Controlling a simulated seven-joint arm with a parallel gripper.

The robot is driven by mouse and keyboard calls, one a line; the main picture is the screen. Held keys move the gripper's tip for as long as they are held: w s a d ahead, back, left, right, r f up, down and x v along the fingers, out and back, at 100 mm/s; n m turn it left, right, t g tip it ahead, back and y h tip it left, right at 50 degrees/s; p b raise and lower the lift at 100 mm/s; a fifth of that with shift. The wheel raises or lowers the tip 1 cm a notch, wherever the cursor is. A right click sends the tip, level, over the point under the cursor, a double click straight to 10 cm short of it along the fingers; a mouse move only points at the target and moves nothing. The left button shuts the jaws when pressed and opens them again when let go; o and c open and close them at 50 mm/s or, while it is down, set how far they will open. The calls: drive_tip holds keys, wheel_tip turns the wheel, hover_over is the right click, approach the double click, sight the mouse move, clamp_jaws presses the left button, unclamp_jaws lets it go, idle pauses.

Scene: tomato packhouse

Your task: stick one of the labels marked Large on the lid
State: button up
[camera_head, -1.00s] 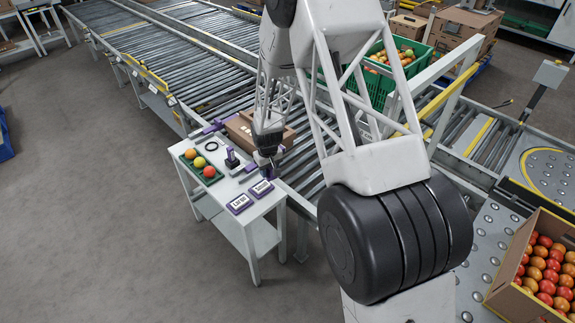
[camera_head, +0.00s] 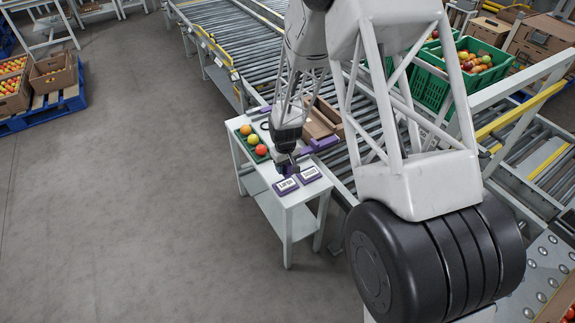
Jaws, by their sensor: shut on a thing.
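Two purple-edged label pads with white faces lie at the near end of the small white table. The left label pad (camera_head: 286,186) reads Large; the right label pad (camera_head: 310,174) has print too small to read. My gripper (camera_head: 286,169) points down at the rear edge of the Large pad, with its jaws shut at a label there. The jaws are small and dark, and the held edge is mostly hidden.
A green tray (camera_head: 262,158) of tomatoes sits on the white table (camera_head: 263,193), left of my gripper. The roller conveyor (camera_head: 235,55) runs behind the table. Open floor (camera_head: 130,220) lies to the left.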

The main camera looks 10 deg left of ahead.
sight(286, 184)
drive_tip(key=shift+f, duration=0.2)
drive_tip(key=shift+f, duration=2.8)
drive_tip(key=shift+f, duration=0.6)
idle(1.1)
drive_tip(key=shift+r, duration=0.15)
drive_tip(key=shift+r, duration=3.4)
drive_tip(key=w+d+r, duration=0.1)
drive_tip(key=w+d, duration=0.1)
drive_tip(key=w, duration=1.5)
drive_tip(key=w+d+r, duration=0.1)
drive_tip(key=w+d, duration=0.2)
drive_tip(key=w, duration=1.4)
drive_tip(key=shift+w, duration=0.25)
